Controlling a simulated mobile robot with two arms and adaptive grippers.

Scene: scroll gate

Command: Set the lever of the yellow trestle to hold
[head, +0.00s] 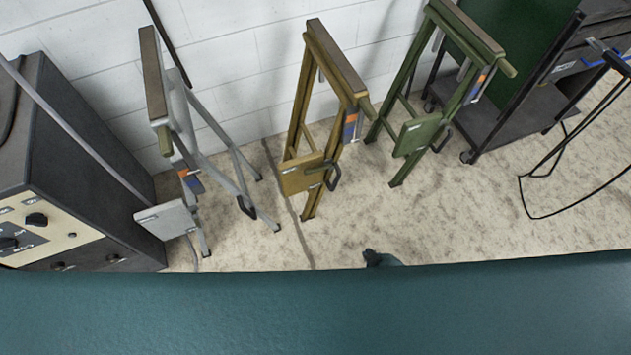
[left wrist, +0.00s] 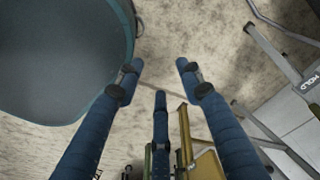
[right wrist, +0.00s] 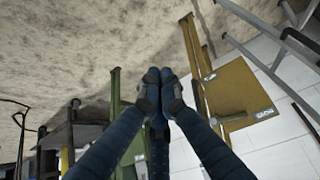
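The yellow trestle (head: 300,112) stands by the wall between a grey and a green one. A yellow plate (head: 300,174) with a small white label is low on it, with a black looped handle (head: 333,177) at its right edge. An orange-and-blue sticker is on the upper leg. In the right wrist view the plate (right wrist: 235,88) is just right of my right gripper (right wrist: 160,76), apart from it.
The grey trestle (head: 225,150) is on the left, its plate reading HOLD in the left wrist view (left wrist: 311,84). The green trestle (head: 412,100) and a dark trolley (head: 505,110) are on the right. A grey control box (head: 75,170) stands far left. Floor before the trestles is clear.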

